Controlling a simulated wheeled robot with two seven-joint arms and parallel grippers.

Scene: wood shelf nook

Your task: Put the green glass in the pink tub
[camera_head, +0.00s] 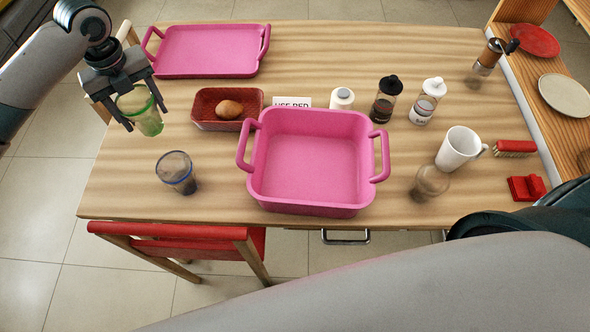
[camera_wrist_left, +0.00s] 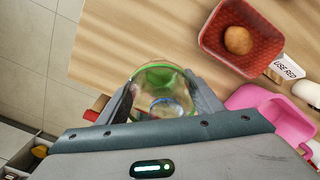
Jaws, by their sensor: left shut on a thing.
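My left gripper (camera_head: 137,110) is shut on the green glass (camera_head: 148,118), holding it above the left edge of the table. In the left wrist view the green glass (camera_wrist_left: 163,88) sits between the two fingers, and a blue ring shows through it. The pink tub (camera_head: 310,165) stands at the middle front of the table, to the right of the glass, and looks empty. Part of the tub also shows at the right of the left wrist view (camera_wrist_left: 285,118). My right gripper is not in view; only parts of my arm show at the lower right.
A dark clear glass (camera_head: 176,172) stands left of the tub. A red basket (camera_head: 204,122) with a brown roll is behind it, beside a "USE RED" card (camera_head: 291,102). A pink tray (camera_head: 208,50) lies at the back left. Bottles, a white mug (camera_head: 458,148) and brushes stand to the right.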

